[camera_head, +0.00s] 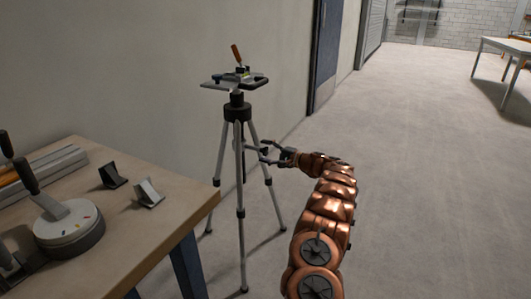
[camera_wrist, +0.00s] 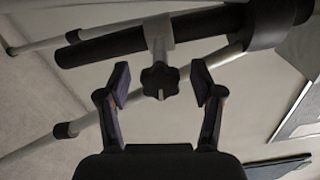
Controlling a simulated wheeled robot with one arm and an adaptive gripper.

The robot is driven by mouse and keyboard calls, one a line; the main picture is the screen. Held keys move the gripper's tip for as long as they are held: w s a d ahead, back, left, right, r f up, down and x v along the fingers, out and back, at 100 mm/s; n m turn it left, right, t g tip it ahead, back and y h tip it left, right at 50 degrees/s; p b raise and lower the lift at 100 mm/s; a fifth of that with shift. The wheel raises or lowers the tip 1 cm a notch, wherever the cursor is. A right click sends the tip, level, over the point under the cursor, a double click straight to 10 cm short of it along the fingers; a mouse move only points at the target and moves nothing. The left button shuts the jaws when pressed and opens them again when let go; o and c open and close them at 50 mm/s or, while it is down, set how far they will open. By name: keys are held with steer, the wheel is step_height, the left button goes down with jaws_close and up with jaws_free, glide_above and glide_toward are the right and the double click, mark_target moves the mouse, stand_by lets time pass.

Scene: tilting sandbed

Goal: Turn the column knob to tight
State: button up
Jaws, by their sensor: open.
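The column knob (camera_wrist: 160,82) is a black lobed knob on a grey collar around the tripod's dark column (camera_wrist: 110,42). In the wrist view it sits between and just beyond the tips of my open gripper (camera_wrist: 160,84), with a visible gap on each side. In the head view my gripper (camera_head: 268,153) is beside the tripod (camera_head: 239,150), at the column below the leg joint. The knob is hard to make out there. No tight or loose marking is legible.
A flat plate (camera_head: 222,82) with an orange-handled tool (camera_head: 236,55) tops the tripod. A wooden workbench (camera_head: 130,225) with a round grey device (camera_head: 70,228) and two small angled blocks stands at left.

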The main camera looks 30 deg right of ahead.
steer(key=v, duration=1.2)
stand_by(0.3)
